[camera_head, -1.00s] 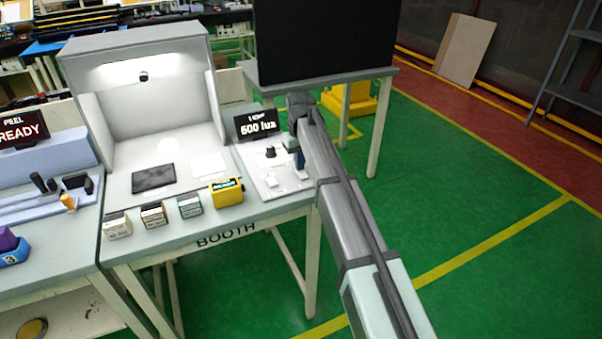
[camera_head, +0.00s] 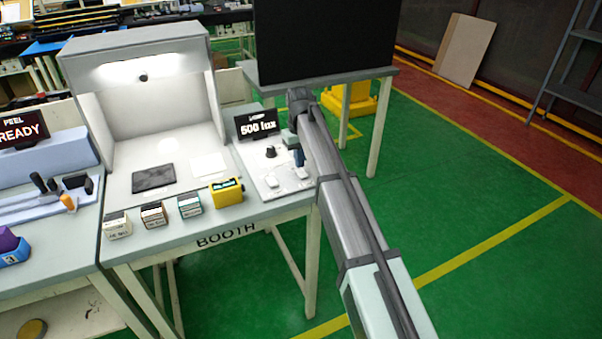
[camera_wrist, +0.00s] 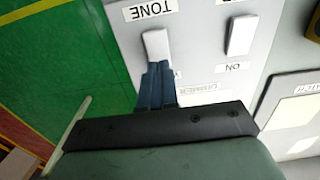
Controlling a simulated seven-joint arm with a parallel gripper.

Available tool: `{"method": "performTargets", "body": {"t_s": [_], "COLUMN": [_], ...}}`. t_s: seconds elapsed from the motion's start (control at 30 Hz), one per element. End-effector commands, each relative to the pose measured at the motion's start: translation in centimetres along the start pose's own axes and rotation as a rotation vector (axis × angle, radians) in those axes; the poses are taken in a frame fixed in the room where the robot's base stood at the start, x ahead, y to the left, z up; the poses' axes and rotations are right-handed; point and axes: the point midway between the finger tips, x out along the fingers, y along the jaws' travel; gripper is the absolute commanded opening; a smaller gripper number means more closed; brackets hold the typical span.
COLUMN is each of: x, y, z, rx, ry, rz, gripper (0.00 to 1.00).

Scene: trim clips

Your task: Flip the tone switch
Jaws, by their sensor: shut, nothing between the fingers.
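The tone switch is a white rocker (camera_wrist: 156,44) under the upside-down label TONE (camera_wrist: 150,9) in the wrist view. My gripper (camera_wrist: 156,66) is shut and empty, its blue fingers together. The fingertips are at the near end of the tone rocker, looking in contact or very close; I cannot tell which. In the head view my gripper (camera_head: 300,165) points down over the right part of the white control panel (camera_head: 262,184), and the arm covers some of that panel.
A second white rocker (camera_wrist: 240,35), labelled ON, sits beside the tone switch. A black knob (camera_head: 270,152) and a 500 lux display (camera_head: 257,124) are behind on the panel. The table's right edge is close to my gripper.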

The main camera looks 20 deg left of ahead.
Motion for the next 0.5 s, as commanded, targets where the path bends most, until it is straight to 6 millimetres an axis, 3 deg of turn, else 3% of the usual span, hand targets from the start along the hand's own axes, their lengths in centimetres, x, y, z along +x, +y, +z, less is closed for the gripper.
{"method": "performTargets", "body": {"t_s": [0.5], "x": [-3.5], "y": [0.0], "z": [-0.1], "rx": [0.000], "ry": [0.001], "rz": [0.000], "gripper": [0.00]}}
